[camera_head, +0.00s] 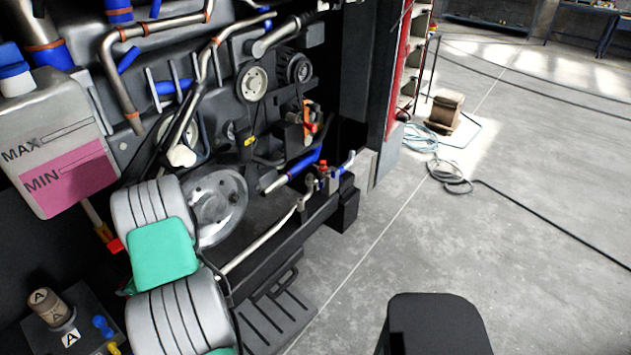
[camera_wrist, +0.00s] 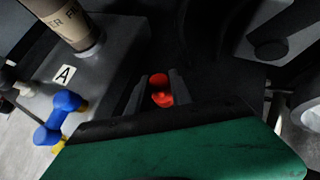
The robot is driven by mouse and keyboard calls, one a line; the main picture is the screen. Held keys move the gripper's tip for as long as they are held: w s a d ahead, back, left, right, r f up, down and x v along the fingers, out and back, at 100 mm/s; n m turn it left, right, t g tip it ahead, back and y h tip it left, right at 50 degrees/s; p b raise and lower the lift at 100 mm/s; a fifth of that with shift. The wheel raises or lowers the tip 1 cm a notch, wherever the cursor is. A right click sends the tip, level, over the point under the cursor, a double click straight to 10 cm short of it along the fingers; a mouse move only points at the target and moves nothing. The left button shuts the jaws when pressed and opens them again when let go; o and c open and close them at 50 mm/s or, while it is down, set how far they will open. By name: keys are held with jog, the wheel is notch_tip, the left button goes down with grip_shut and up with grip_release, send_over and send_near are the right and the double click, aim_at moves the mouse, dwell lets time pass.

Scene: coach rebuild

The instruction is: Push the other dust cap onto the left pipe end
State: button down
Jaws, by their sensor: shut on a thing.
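In the wrist view, my gripper (camera_wrist: 159,87) has its two dark fingers closed around a small red piece (camera_wrist: 161,98), probably the dust cap. A dark space lies beyond the fingertips. In the head view, my arm hides the gripper, and I cannot make out the cap in it. Two pipes with blue sleeves end low on the engine's right side: a left one (camera_head: 273,183) and a right one (camera_head: 346,162). I cannot tell which of these, if any, is the left pipe end, or whether a cap sits on either. The gripper appears well away from both.
A grey tray (camera_head: 84,300) at lower left holds a brown A-labelled filter (camera_head: 50,308) and a blue fitting (camera_head: 103,327); the fitting also shows in the wrist view (camera_wrist: 57,117). A pink-filled coolant tank (camera_head: 65,150) hangs at left. The floor (camera_head: 520,190) at right is largely open.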

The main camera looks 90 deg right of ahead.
notch_tip(320, 180, up, 6)
jog(key=p, duration=0.4)
jog(key=shift+p, duration=0.35)
jog(key=shift+s, duration=0.1)
